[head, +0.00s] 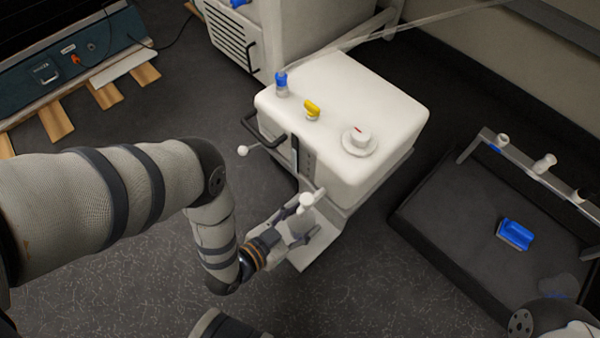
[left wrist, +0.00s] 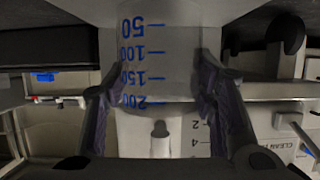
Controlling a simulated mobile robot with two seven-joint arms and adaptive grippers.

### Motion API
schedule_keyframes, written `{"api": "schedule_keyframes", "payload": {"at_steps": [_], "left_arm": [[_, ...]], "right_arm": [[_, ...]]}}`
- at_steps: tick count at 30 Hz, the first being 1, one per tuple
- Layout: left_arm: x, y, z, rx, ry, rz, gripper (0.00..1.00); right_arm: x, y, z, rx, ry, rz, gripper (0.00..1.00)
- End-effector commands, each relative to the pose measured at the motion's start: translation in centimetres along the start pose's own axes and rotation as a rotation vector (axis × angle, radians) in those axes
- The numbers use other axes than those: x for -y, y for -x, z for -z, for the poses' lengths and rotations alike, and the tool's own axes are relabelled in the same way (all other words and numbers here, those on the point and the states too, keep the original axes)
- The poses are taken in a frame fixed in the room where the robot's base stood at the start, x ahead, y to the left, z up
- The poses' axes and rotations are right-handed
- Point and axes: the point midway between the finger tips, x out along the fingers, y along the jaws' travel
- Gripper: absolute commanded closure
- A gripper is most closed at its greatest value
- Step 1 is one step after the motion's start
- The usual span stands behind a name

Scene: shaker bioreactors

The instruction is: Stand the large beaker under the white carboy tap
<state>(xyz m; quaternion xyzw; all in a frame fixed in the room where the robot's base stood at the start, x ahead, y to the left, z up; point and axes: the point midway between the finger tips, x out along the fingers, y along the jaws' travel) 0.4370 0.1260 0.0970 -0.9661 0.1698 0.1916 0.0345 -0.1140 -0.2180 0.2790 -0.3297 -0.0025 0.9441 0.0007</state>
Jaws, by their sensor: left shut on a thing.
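The white carboy (head: 345,110) stands on a cabinet in the middle of the head view, with its white tap (head: 307,201) low on the front face. My left gripper (head: 295,229) is just below and in front of the tap. In the left wrist view its fingers (left wrist: 162,105) are closed on both sides of a clear beaker (left wrist: 175,45) with blue marks, which appear upside down in this view. In the head view the beaker is mostly hidden by the gripper and tap. I cannot tell whether its base touches the pale ledge (head: 317,249) below. My right gripper is out of view.
A second white cabinet (head: 235,45) stands behind the carboy. A small white knob (head: 243,151) sticks out left of the carboy. Speckled floor is open in front.

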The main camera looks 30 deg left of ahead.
Motion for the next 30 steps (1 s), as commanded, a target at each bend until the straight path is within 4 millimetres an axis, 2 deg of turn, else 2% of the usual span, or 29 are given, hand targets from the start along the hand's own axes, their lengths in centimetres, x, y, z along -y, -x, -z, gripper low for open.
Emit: {"api": "schedule_keyframes", "payload": {"at_steps": [1, 3, 18, 20, 30], "left_arm": [[0.0, 0.0, 0.0, 0.0, 0.0, 0.0, 0.42], [0.0, 0.0, 0.0, 0.0, 0.0, 0.0, 0.26], [0.0, 0.3, 0.0, 0.0, 0.0, 0.0, 0.25], [0.0, 1.2, -0.1, 0.003, 0.001, -0.001, 0.25], [0.0, 9.8, -0.1, 0.003, 0.001, -0.001, 0.25]], "right_arm": [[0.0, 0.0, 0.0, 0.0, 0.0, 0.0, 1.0], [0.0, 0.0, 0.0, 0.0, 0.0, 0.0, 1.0], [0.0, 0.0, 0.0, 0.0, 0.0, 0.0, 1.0], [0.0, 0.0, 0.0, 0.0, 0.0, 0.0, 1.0], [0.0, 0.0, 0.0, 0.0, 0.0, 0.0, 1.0]]}}
